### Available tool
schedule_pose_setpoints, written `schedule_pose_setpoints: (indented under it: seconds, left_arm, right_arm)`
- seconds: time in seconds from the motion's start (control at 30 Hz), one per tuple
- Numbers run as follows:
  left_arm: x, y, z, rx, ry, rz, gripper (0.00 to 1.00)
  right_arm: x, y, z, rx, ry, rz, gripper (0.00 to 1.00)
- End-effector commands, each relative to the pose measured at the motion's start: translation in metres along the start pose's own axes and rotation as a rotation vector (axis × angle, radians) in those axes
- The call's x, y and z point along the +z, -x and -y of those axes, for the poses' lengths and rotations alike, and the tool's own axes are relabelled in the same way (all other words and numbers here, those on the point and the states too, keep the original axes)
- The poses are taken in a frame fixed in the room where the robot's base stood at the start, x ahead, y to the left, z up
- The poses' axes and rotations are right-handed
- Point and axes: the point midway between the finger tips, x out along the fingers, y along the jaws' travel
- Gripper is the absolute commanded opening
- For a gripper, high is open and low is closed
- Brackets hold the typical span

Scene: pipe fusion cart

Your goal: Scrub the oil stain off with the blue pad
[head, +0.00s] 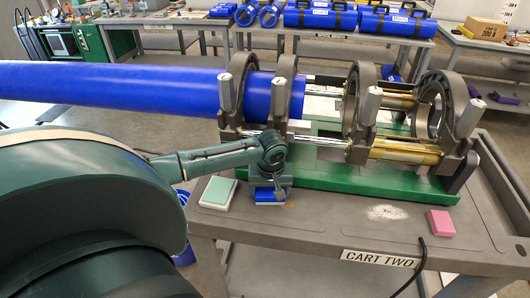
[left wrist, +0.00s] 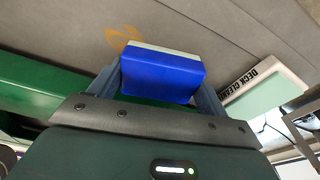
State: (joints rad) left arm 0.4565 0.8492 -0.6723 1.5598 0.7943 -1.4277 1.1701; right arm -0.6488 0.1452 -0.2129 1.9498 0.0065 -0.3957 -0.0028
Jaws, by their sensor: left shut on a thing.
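My left gripper (head: 268,188) points down over the front part of the grey cart top and is shut on the blue pad (head: 269,197). In the left wrist view the blue pad (left wrist: 162,74), with a pale layer on one face, sits between the two fingers of the gripper (left wrist: 162,88). A brownish-orange stain (left wrist: 124,38) shows on the grey surface beside the pad in the wrist view. In the head view the gripper and pad mostly hide that spot. I cannot tell whether the pad touches the surface. My right gripper is not in view.
A pale green and white block (head: 218,193) lies left of the gripper, a pink block (head: 441,223) to the right. A whitish patch (head: 387,212) marks the cart top (head: 340,232). The green-based clamp machine (head: 350,180) holding a blue pipe (head: 120,87) stands just behind.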

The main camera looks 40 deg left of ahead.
Motion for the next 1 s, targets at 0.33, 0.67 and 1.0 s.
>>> schedule_pose_setpoints:
  seconds: [0.33,0.67,1.0]
  left_arm:
    - [0.008,0.001,-0.03,0.003,-0.003,0.006,0.51]
    - [0.01,0.002,-0.046,0.004,-0.002,0.003,0.51]
    - [0.014,0.002,-0.071,0.002,-0.001,0.003,0.51]
  right_arm:
    - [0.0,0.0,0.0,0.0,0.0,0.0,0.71]
    - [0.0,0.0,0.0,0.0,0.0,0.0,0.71]
    - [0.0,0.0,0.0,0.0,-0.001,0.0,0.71]
